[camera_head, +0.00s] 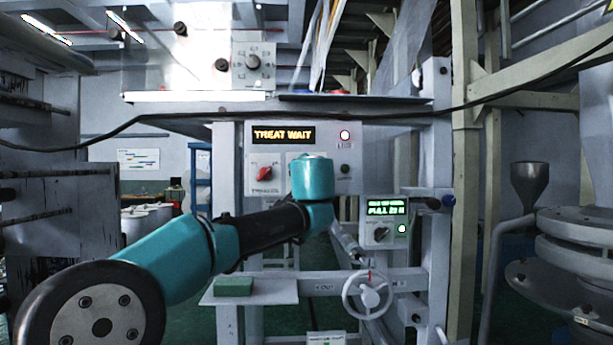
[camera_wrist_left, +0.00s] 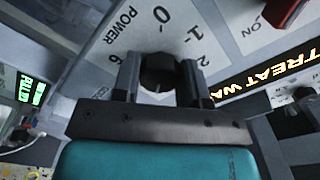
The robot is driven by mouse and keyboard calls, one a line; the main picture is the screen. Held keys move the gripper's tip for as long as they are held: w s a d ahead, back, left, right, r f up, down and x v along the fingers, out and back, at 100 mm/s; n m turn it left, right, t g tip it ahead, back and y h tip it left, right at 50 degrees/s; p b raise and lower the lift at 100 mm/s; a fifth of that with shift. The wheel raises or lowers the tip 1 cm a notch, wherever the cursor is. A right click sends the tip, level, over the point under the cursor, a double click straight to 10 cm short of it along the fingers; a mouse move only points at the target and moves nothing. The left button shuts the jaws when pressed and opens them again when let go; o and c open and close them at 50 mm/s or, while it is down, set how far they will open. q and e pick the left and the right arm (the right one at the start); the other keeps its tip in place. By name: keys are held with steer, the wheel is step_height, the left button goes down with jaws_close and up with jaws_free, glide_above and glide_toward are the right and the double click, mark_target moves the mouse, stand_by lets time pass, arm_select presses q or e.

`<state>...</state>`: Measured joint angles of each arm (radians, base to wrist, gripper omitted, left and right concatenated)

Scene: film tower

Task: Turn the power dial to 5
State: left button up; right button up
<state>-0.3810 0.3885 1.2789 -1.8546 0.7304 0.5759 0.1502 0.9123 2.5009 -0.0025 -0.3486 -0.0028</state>
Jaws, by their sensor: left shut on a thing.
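The power dial is a dark round knob (camera_wrist_left: 158,72) on a pale panel in the left wrist view. The word POWER and the numbers 0, 1, 2 and 6 show around it. The rest of the scale is hidden, and I cannot tell where the knob points. My left gripper (camera_wrist_left: 160,80) has one finger on each side of the knob and is shut on it. In the head view my teal wrist (camera_head: 313,180) covers the dial and the fingers. My right gripper is not in view.
A red switch (camera_head: 264,173) sits left of my wrist on the same panel, below an orange TREAT WAIT display (camera_head: 283,134). A small box with a green display (camera_head: 387,208) is at the lower right. A handwheel (camera_head: 368,294) and a shelf with a green block (camera_head: 233,286) are below.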

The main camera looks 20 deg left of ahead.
arm_select(q)
steer(key=m, duration=0.7)
stand_by(0.4)
steer(key=o, duration=0.9)
steer(key=shift+s, duration=0.1)
steer(key=v, duration=1.7)
steer(key=shift+d, duration=0.15)
steer(key=shift+f, duration=0.1)
